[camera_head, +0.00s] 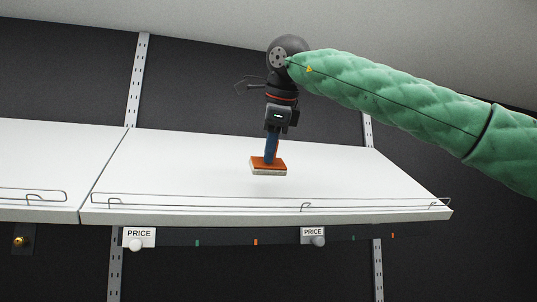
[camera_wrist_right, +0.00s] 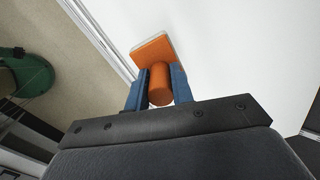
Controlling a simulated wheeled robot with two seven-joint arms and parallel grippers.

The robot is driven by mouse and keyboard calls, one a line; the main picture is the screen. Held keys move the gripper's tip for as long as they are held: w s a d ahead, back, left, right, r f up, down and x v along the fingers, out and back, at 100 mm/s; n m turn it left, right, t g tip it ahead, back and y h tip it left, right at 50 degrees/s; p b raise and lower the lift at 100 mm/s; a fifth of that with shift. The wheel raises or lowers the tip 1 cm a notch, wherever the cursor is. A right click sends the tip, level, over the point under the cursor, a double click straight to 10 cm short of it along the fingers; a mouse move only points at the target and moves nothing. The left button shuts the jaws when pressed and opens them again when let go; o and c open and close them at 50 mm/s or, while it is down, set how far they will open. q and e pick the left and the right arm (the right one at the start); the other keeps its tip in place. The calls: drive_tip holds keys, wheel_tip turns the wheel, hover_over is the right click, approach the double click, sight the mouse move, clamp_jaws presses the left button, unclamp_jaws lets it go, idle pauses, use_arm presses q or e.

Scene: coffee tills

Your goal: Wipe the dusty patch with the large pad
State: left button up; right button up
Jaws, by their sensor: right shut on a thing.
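My right gripper (camera_head: 271,148) points down over the white shelf (camera_head: 180,180). It is shut on the orange handle of the pad (camera_head: 268,167), which has an orange top and a pale underside. The pad is low over the middle of the shelf; I cannot tell whether it touches the surface. In the right wrist view the blue fingers (camera_wrist_right: 158,88) grip the round handle, and the orange pad plate (camera_wrist_right: 152,48) shows beyond it. No dusty patch can be made out on the shelf. My left gripper is not in view.
A low wire rail (camera_head: 270,207) runs along the shelf's front edge. Price tags (camera_head: 138,238) hang below it. Another white shelf (camera_head: 40,160) adjoins at the left. A dark back panel (camera_head: 210,90) stands behind. The shelf around the pad is clear.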

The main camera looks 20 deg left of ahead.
idle(0.3)
drive_tip(key=shift+p+v, duration=0.3)
drive_tip(key=shift+v, duration=1.3)
drive_tip(key=shift+f, duration=0.1)
drive_tip(key=shift+w, duration=0.1)
